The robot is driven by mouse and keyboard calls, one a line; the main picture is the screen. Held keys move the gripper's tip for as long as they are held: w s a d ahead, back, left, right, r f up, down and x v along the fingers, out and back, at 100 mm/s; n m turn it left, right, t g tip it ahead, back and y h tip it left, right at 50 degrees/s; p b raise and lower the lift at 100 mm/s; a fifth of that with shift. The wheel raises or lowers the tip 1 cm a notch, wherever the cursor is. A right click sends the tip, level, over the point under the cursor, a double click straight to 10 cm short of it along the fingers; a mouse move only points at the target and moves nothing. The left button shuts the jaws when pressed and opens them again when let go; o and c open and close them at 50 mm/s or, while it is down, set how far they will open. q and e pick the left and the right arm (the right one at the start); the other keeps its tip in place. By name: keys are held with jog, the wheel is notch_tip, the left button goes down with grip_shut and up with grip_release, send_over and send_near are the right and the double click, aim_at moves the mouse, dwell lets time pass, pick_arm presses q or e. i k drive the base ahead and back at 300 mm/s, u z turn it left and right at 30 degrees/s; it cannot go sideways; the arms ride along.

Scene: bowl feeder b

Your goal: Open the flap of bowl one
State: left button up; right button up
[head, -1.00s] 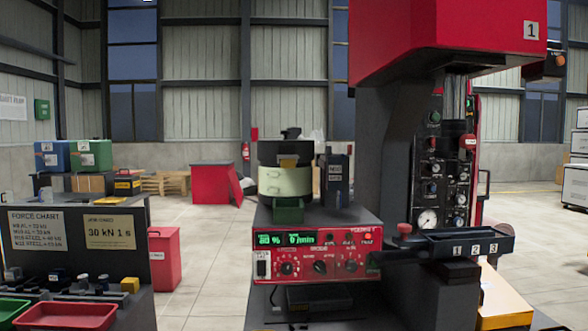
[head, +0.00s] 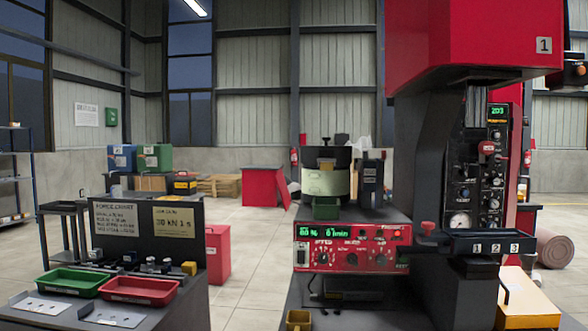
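A bowl feeder (head: 327,183) stands on a red control box (head: 352,247), right of centre in the head view. It has a black upper bowl, a pale green body, a small tan piece at the front rim and a dark green chute (head: 326,208) at its lower front. The flap cannot be told apart for certain at this distance, nor whether it is open or shut. The box has lit green displays, several knobs and a red button. Neither of my grippers is in view.
A large red and black press (head: 470,35) marked 1 stands at right, with a dark tray (head: 492,246) marked 1, 2, 3. A bench at left holds a green tray (head: 70,282) and a red tray (head: 138,290). A small tan container (head: 298,320) is at the bottom edge.

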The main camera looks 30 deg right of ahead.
aim_at(326, 164)
jog(key=u, duration=0.05)
jog(key=i, duration=0.95)
jog(key=z, duration=0.5)
